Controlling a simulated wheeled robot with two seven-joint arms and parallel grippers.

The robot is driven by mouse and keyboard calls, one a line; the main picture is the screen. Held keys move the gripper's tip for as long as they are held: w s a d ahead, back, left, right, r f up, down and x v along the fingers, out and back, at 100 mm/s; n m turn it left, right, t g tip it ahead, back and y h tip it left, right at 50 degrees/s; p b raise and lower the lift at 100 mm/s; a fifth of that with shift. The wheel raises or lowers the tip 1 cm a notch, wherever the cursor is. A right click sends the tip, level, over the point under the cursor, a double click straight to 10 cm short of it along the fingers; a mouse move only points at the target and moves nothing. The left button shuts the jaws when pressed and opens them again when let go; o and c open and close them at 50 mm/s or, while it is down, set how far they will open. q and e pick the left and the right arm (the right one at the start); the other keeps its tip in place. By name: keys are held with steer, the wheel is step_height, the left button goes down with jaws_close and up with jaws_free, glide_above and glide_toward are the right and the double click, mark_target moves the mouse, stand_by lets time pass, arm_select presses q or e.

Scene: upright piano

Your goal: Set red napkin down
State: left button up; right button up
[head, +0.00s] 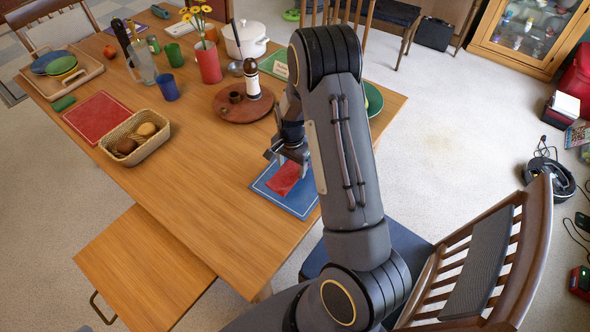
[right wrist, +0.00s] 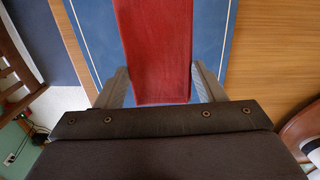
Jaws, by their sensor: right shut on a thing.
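The red napkin (head: 284,178) is a folded strip over the blue placemat (head: 301,202) at the table's near right side. My right gripper (head: 289,163) is shut on the napkin, low over the placemat. In the right wrist view the napkin (right wrist: 155,50) runs between the two fingers (right wrist: 160,88), with the blue mat (right wrist: 207,30) behind it. I cannot tell whether the napkin touches the mat. My right forearm hides part of the placemat. My left gripper is not in view.
A bread basket (head: 136,138) and a red placemat (head: 96,116) lie to the left. A chair (head: 480,265) stands at the right. The table's front middle (head: 205,190) is clear.

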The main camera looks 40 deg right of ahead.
mark_target(295, 167)
steer(key=shift+s+d+f, duration=0.1)
steer(key=shift+d+f, duration=0.3)
steer(key=shift+f, duration=0.05)
steer(key=shift+s+d+f, duration=0.1)
steer(key=shift+d+f, duration=0.05)
steer(key=shift+f, duration=1.7)
steer(key=o, duration=1)
steer(key=shift+c, duration=0.2)
